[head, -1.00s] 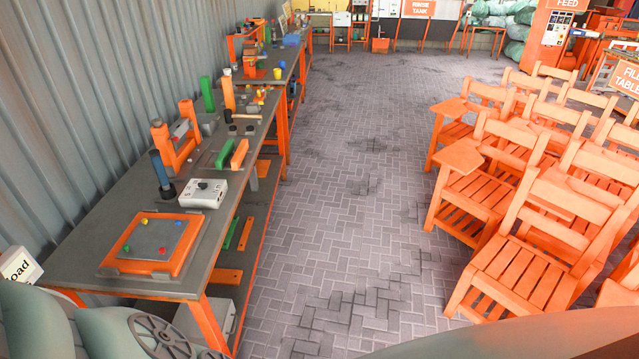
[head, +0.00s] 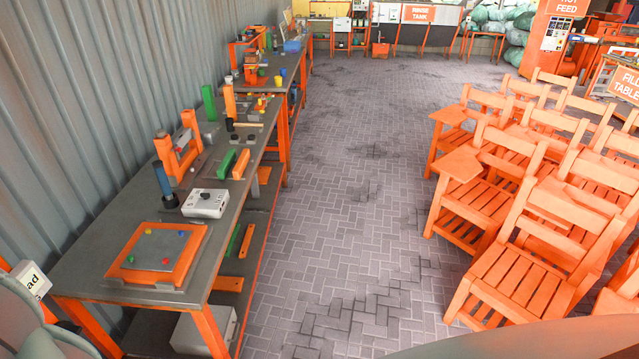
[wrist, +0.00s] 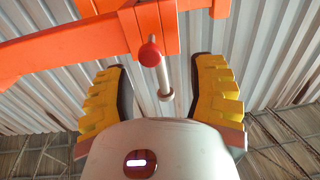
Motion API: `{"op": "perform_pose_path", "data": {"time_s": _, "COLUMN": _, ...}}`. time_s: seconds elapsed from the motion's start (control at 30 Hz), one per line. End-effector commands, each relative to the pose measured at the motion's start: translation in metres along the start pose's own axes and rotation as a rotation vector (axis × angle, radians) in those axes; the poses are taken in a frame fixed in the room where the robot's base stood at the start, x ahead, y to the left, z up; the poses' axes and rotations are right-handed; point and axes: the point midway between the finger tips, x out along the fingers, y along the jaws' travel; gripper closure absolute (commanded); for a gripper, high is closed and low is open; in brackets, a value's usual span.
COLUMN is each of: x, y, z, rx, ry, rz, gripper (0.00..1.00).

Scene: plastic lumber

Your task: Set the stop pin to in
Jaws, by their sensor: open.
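In the wrist view, a round red knob (wrist: 150,54) and a short metal rod (wrist: 162,78) show at an orange frame (wrist: 155,32). They look like the stop pin, but I cannot tell which part is the pin or whether it is in or out. My gripper (wrist: 163,68) is open, with one yellow, ribbed finger on each side of the rod. Nothing is held, and the fingers look apart from the rod. I cannot identify the stop pin or see my gripper in the head view.
In the head view, a long workbench (head: 100,258) runs along the corrugated wall. It carries an orange-framed tray (head: 195,250), a white box with a knob (head: 205,204) and an orange stand (head: 165,152). Orange chairs (head: 520,250) stand at right. The brick floor (head: 350,200) between is clear.

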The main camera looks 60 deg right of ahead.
Motion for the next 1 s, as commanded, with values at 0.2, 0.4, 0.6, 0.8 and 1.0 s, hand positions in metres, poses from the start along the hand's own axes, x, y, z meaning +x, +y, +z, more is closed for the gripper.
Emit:
{"op": "perform_pose_path", "data": {"time_s": 0.2, "x": 0.015, "y": 0.011, "z": -0.002, "rx": -0.013, "ry": -0.010, "rz": 0.019, "gripper": 0.44}}
{"op": "perform_pose_path", "data": {"time_s": 0.4, "x": 0.021, "y": -0.003, "z": 0.001, "rx": -0.003, "ry": -0.015, "rz": -0.014, "gripper": 0.44}}
{"op": "perform_pose_path", "data": {"time_s": 0.6, "x": 0.031, "y": 0.000, "z": 0.002, "rx": -0.005, "ry": -0.015, "rz": -0.006, "gripper": 0.44}}
{"op": "perform_pose_path", "data": {"time_s": 0.8, "x": 0.037, "y": 0.008, "z": 0.002, "rx": -0.008, "ry": -0.010, "rz": 0.014, "gripper": 0.44}}
{"op": "perform_pose_path", "data": {"time_s": 1.0, "x": 0.039, "y": 0.010, "z": 0.004, "rx": -0.008, "ry": -0.010, "rz": 0.018, "gripper": 0.44}}
